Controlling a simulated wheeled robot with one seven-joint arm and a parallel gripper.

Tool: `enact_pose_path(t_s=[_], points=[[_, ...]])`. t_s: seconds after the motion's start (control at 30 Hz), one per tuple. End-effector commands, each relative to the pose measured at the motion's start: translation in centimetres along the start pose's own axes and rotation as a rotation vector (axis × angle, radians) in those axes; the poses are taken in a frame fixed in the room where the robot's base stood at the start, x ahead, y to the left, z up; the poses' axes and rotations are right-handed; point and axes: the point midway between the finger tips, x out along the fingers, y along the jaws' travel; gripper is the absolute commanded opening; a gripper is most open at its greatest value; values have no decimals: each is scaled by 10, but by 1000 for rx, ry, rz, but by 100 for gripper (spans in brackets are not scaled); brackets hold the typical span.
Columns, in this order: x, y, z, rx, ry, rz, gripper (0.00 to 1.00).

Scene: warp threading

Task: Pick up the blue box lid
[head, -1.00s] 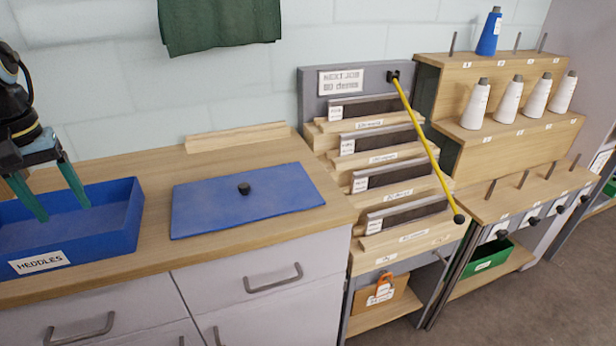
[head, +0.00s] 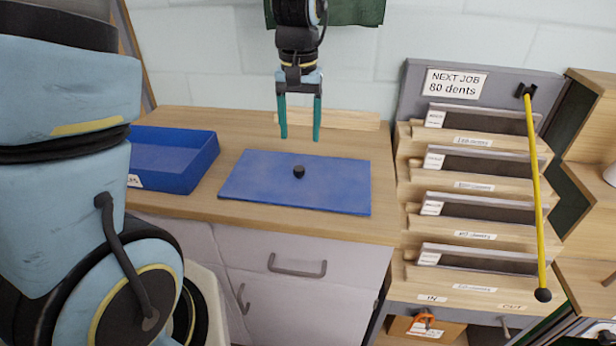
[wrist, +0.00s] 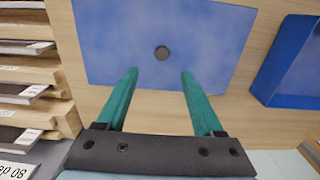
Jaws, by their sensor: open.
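The blue box lid (head: 330,188) lies flat on the wooden counter, with a small black knob (head: 299,171) at its middle. My gripper (head: 300,138) is open and empty, its two teal fingers pointing down above the far edge of the lid. In the wrist view the lid (wrist: 205,35) fills the upper middle, and its knob (wrist: 161,53) shows beyond and between the fingertips of my gripper (wrist: 159,76). The fingers look apart from the knob. The open blue box (head: 190,165) stands on the counter left of the lid; it also shows in the wrist view (wrist: 290,65).
A wooden strip (head: 345,119) lies at the back of the counter by the wall. A stepped rack (head: 480,190) with slotted reeds stands to the right, with a yellow rod (head: 537,190) hanging across its side.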

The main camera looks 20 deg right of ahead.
Motion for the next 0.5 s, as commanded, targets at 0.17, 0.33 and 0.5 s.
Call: enact_pose_path(t_s=[0.17,0.33,0.5], points=[[27,0,1,0,-5,-1,69],[38,0,1,0,-1,0,69],[56,-2,4,0,-6,-1,69]])
